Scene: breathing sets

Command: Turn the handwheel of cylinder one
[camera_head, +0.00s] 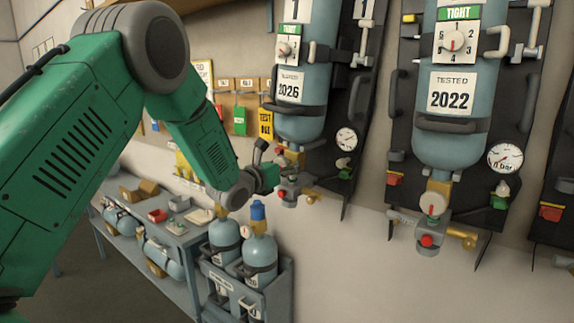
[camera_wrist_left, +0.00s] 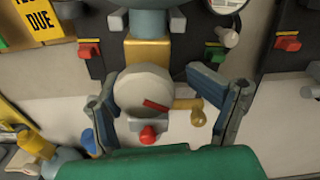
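Cylinder one (camera_head: 308,110) is the blue bottle under a "1" label, with a "TESTED 2026" tag, mounted valve-down on a dark wall panel. Its handwheel (camera_wrist_left: 140,90) is a pale round disc with a red mark in the left wrist view, below a brass neck (camera_wrist_left: 147,50). In the head view my gripper largely hides the handwheel. My left gripper (camera_head: 270,178) is at this valve. In the left wrist view the left gripper (camera_wrist_left: 165,88) is open, a finger on each side of the handwheel, with visible gaps. My right gripper is not in view.
A second cylinder (camera_head: 447,95) tagged "TESTED 2022" hangs to the right with its own handwheel (camera_head: 433,204). A brass outlet (camera_wrist_left: 190,108) sticks out between the handwheel and the right-hand finger. A rack of blue bottles (camera_head: 258,255) and a bench (camera_head: 185,238) stand below.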

